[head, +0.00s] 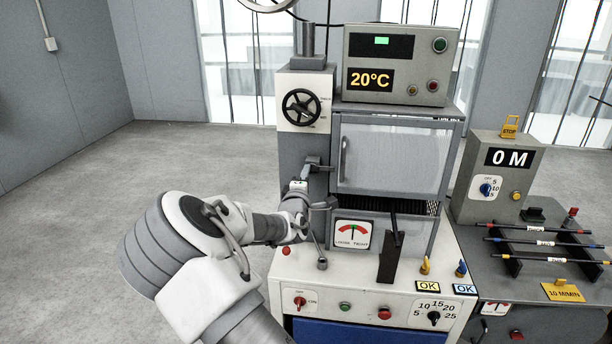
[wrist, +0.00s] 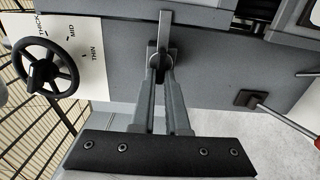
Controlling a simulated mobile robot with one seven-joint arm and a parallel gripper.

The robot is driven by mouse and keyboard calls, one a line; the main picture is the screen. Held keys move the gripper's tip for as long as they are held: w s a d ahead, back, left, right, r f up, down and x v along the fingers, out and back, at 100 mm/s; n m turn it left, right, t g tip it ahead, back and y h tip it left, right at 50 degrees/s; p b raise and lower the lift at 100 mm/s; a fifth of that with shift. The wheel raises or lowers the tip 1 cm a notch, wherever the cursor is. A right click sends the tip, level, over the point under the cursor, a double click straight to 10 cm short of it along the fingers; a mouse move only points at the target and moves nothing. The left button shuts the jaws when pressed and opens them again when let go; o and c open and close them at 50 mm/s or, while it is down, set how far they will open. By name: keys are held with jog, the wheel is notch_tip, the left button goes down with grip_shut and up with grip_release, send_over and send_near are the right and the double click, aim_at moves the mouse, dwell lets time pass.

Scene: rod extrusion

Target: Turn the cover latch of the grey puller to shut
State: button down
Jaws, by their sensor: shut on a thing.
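A grey metal latch (head: 321,167) sits on the front of the tall grey housing (head: 302,148), beside the meshed cover door (head: 392,155). In the head view its bar lies about level, pointing right toward the door. In the wrist view the latch bar (wrist: 165,33) runs up from a small block. My gripper (wrist: 159,66) is shut on the latch's near end, with both fingertips close together at the block. In the head view my gripper (head: 300,187) is just below the latch, partly hidden by my own arm. The exact contact is hard to see.
A black handwheel (head: 301,107) with a thickness scale is above the latch. A dial gauge (head: 353,234) and a black lever (head: 391,250) are below the door. A lever with a red end (wrist: 289,124) is at the wrist view's right. Open floor lies left.

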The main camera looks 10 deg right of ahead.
jog(key=c, duration=0.9)
grip_release()
jog(key=shift+s, duration=0.1)
jog(key=v, duration=1.7)
jog(key=shift+s, duration=0.1)
